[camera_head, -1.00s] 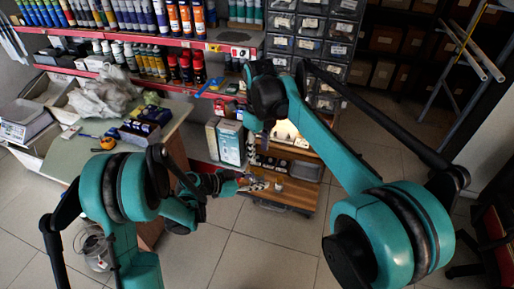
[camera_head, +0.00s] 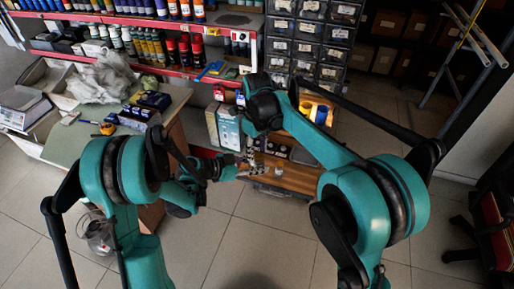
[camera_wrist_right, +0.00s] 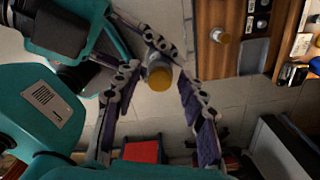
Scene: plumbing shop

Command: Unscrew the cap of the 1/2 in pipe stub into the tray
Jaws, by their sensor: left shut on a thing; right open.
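A grey pipe stub (camera_wrist_right: 156,62) with a brass-coloured cap (camera_wrist_right: 160,80) shows in the right wrist view. My left gripper (camera_wrist_right: 160,46) reaches in from the top left and is shut on the stub, with the cap end free. In the head view the left gripper (camera_head: 242,167) is small and its hold is unclear. My right gripper (camera_wrist_right: 162,74) is open, with a purple-padded finger on each side of the cap and visible gaps. In the head view its jaws cannot be made out. A grey tray (camera_wrist_right: 253,56) lies on the wooden bench (camera_wrist_right: 211,65).
Shelves of cans and bottles (camera_head: 150,70) and drawer bins (camera_head: 310,40) rise behind. A green-topped counter (camera_head: 65,145) with boxes stands at left. The floor in front is clear.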

